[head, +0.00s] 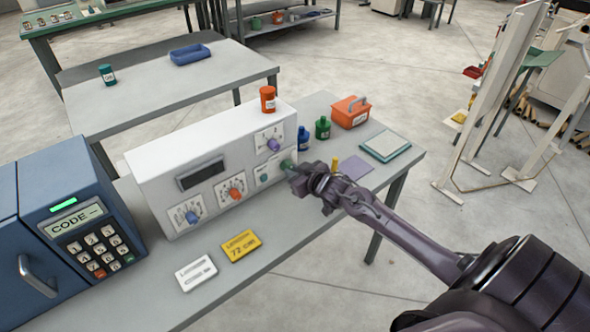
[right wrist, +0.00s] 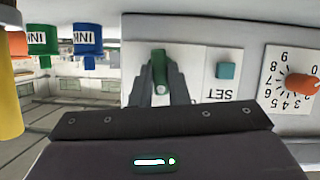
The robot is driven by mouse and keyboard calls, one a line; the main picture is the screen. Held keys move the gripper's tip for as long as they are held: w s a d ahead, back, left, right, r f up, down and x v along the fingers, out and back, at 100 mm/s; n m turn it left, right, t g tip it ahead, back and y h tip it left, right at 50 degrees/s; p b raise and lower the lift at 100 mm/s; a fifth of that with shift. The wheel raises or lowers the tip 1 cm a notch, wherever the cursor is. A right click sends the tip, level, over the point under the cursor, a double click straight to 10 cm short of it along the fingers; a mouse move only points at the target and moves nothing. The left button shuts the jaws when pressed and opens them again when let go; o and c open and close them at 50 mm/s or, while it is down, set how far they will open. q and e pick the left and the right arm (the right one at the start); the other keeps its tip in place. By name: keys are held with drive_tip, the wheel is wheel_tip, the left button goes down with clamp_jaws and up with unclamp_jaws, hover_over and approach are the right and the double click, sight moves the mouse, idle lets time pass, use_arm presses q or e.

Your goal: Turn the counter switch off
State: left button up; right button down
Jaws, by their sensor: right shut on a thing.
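The white counter box (head: 150,178) stands on the grey table, with a dark display window (head: 200,173) and several coloured dials on its front. My right gripper (head: 293,170) is at the right end of this front. In the right wrist view the green switch lever (right wrist: 159,66) sits between my right gripper's fingers (right wrist: 161,90), which are shut on it. The lever's lower part and its mount are hidden by the fingers. The teal SET button (right wrist: 226,70) is beside it, apart from the fingers. My left gripper is in neither view.
An orange bottle (head: 268,100) stands on the box. A blue keypad safe (head: 75,215) is at left. Yellow (head: 240,246) and white (head: 196,273) cards lie in front.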

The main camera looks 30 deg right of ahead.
drive_tip(key=shift+a+f+n+h+b, duration=0.15)
drive_tip(key=shift+n+h+b, duration=0.15)
drive_tip(key=shift+n+h, duration=0.55)
drive_tip(key=shift+a+n+t+h+b, duration=0.1)
drive_tip(key=shift+n+t+h+b, duration=0.45)
drive_tip(key=shift+n, duration=0.8)
drive_tip(key=c, duration=1.4)
unclamp_jaws()
drive_tip(key=b+v, duration=0.1)
drive_tip(key=v, duration=0.5)
drive_tip(key=shift+s+a, duration=0.1)
drive_tip(key=shift+s, duration=0.1)
drive_tip(key=shift+s+a+r, duration=0.15)
drive_tip(key=shift+s+r, duration=0.25)
drive_tip(key=shift+s, duration=0.25)
